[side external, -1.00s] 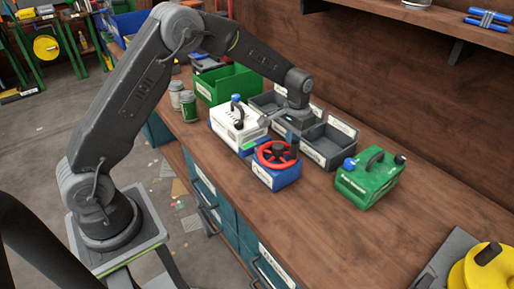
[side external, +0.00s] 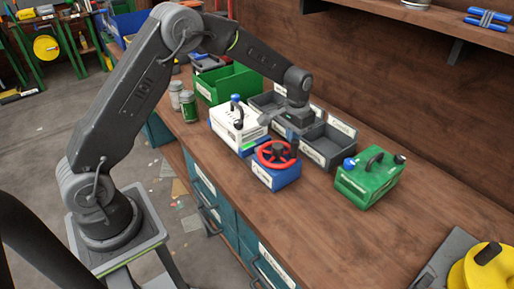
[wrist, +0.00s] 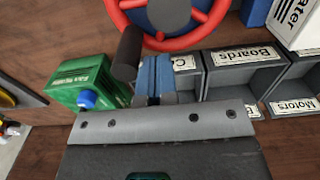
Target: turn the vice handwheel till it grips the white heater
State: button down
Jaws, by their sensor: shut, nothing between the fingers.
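The white heater (side external: 240,127) stands at the left end of the blue vice (side external: 275,179); whether the jaws touch it cannot be told. The red handwheel (side external: 277,153) sits on top of the vice and also shows at the top of the wrist view (wrist: 160,44). Its upright dark knob (wrist: 127,52) is left of the hub in that view. The heater's labelled corner (wrist: 297,22) shows at upper right there. My gripper (side external: 265,118) is shut and empty, above the bench behind the handwheel. In the wrist view its fingers (wrist: 154,76) are together, apart from the rim and close beside the knob.
Grey labelled bins (side external: 327,143) stand behind the vice, below my wrist. A green box with a black handle (side external: 370,178) stands to the right. A green bin (side external: 228,83) and two small cans (side external: 188,106) are at the left. The front right bench is mostly clear.

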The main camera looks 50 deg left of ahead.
jog(key=shift+a, duration=0.4)
jog(key=shift+r, duration=0.15)
notch_tip(320, 180, up, 9)
jog(key=shift+f, duration=0.2)
dwell(0.4)
